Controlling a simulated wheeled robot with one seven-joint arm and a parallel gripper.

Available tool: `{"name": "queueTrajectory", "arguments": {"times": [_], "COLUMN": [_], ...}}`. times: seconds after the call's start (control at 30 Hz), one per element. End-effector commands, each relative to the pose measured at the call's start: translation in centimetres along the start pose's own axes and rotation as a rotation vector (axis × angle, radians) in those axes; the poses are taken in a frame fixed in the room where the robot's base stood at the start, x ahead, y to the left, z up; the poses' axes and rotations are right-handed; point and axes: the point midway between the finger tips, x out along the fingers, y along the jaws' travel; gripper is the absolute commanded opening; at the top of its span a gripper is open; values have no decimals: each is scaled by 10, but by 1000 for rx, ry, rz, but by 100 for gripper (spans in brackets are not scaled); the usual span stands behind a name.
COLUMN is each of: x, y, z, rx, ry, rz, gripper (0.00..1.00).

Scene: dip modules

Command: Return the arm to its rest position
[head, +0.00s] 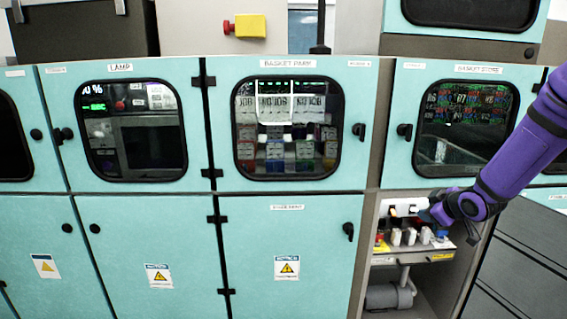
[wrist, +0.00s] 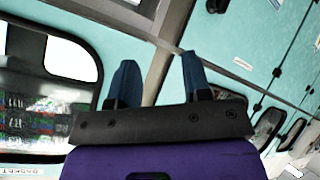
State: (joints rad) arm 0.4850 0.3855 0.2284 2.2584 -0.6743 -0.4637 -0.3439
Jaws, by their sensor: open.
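My purple arm (head: 510,155) comes in from the right edge of the head view, its wrist end in front of the open bay below the right-hand window. My gripper (wrist: 160,75) shows in the wrist view with its two dark blue fingers apart and nothing between them. In the head view the fingers are small and hard to make out against the bay. The wrist view shows the teal cabinet front tilted, beyond the fingers.
The open bay holds a shelf (head: 413,252) with several small white and coloured parts. A grey cylinder (head: 388,297) lies below. Teal doors (head: 288,240) with black handles line the front. A yellow box with a red button (head: 250,26) is above. Open space lies left of my arm.

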Motion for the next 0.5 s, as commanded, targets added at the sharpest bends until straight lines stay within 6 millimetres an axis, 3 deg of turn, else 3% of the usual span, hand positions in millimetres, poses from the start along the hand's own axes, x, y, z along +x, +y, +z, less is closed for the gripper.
{"name": "queueTrajectory", "arguments": {"times": [0.2, 0.5], "x": [-60, -152], "y": [5, -10], "z": [-32, -61], "rx": [55, 198], "ry": [-135, -284], "rz": [55, 112], "gripper": [45, 45]}}
